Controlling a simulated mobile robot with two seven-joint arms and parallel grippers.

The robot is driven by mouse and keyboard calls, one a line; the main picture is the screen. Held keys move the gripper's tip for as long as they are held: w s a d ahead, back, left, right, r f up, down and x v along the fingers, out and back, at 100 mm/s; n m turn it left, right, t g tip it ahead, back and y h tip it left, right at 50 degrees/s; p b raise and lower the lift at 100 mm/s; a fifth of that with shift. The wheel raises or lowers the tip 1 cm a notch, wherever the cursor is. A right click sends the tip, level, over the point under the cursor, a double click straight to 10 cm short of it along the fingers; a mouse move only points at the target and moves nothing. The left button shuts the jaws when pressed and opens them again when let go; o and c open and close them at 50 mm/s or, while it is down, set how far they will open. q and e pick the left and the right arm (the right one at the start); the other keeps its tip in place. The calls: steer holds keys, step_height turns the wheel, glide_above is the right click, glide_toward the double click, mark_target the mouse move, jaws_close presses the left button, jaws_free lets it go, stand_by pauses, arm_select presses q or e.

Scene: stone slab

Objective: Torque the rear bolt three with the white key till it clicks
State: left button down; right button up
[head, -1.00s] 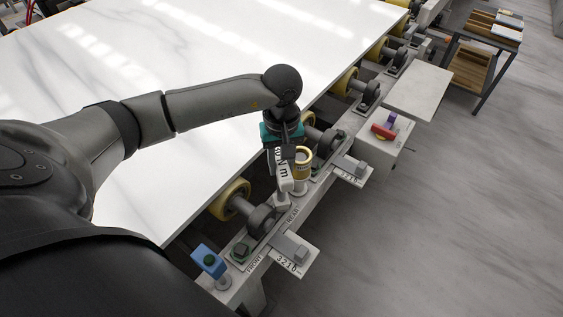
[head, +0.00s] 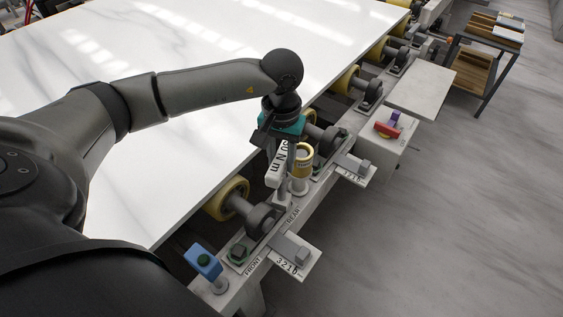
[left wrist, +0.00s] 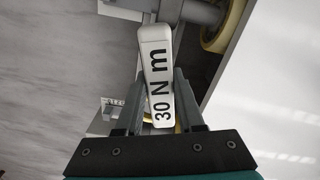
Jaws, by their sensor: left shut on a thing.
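The white key (head: 277,168), marked 30 N m, is held by my left gripper (head: 280,146). In the left wrist view the key (left wrist: 155,60) lies between the two fingers of the gripper (left wrist: 160,88), which is shut on it. The key's lower end is over the rear bolt spot beside the REAR label (head: 293,215); the bolt itself is hidden under it, and I cannot tell how fully they are engaged. The FRONT bolt (head: 238,252) is dark green on the same bracket. My right gripper is not in view.
A brass-coloured cylinder (head: 302,162) stands close to the right of the key. A blue block (head: 203,262) stands at the near end of the rail. Yellow rollers (head: 228,198) line the white slab's edge (head: 190,190). A box with a red handle (head: 387,130) is further right.

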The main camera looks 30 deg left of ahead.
arm_select(q)
steer(key=shift+a+f+m+b, duration=0.15)
steer(key=shift+a+m+b, duration=0.1)
steer(key=shift+m+b, duration=0.75)
steer(key=shift+p, duration=0.4)
steer(key=shift+d+r+p, duration=0.15)
steer(key=shift+r+p, duration=0.55)
steer(key=shift+r, duration=0.9)
steer(key=shift+r+p, duration=0.3)
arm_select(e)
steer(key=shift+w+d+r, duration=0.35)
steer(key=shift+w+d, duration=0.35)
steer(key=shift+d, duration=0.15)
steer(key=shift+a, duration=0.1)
